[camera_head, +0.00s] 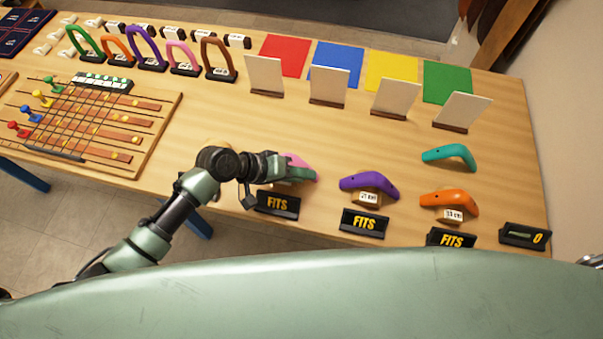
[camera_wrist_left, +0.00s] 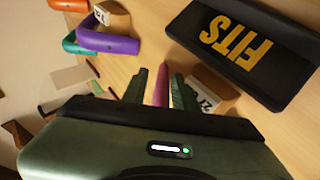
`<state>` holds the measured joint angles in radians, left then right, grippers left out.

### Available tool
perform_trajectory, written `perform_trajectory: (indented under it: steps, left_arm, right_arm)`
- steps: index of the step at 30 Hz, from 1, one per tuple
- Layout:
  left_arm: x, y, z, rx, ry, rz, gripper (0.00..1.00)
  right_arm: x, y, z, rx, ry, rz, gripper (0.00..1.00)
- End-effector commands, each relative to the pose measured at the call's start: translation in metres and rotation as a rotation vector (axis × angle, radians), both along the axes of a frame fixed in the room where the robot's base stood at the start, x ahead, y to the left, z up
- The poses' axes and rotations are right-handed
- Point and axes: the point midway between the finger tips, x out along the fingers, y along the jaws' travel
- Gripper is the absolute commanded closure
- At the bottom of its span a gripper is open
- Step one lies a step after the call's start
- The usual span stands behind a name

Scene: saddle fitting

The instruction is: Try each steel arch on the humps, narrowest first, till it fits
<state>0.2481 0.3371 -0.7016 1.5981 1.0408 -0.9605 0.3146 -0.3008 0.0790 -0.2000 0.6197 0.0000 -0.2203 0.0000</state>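A pink arch (camera_head: 300,160) is at my left gripper (camera_head: 280,172), partly hidden by it. In the left wrist view the pink arch (camera_wrist_left: 162,88) stands between the two fingers of that gripper (camera_wrist_left: 160,85). The fingers are close on both sides; I cannot tell if they press on it. A labelled wooden hump (camera_wrist_left: 212,88) is beside them. A purple arch (camera_head: 368,183) rests on a labelled hump (camera_head: 367,197). An orange arch (camera_head: 449,201) rests on another labelled hump (camera_head: 452,214). A teal arch (camera_head: 449,155) lies at the right. My right gripper is not in view.
Black FITS signs (camera_head: 278,204), (camera_head: 364,223), (camera_head: 450,238) stand along the front, with a display reading 0 (camera_head: 524,236) at the right. Upright cream panels (camera_head: 329,87) stand before coloured squares. A bead board (camera_head: 90,120) and several upright arches (camera_head: 146,48) occupy the left and back.

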Motion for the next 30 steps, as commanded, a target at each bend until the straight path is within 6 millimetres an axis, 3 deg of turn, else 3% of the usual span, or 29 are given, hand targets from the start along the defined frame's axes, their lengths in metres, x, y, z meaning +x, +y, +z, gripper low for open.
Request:
perform_trajectory:
  steps: [1,6,18,30]
  left_arm:
    - [-0.001,0.005,-0.007,0.016,0.007,0.002,0.58]
    - [-0.002,0.013,-0.004,0.018,0.007,0.003,0.58]
    - [-0.011,0.053,0.042,0.011,-0.001,0.002,0.58]
    - [-0.013,0.056,0.052,0.003,-0.001,0.0,0.58]
  right_arm:
    - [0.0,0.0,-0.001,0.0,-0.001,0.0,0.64]
    - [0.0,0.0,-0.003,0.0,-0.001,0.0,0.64]
    - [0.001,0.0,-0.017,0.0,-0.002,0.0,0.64]
    - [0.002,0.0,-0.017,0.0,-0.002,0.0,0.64]
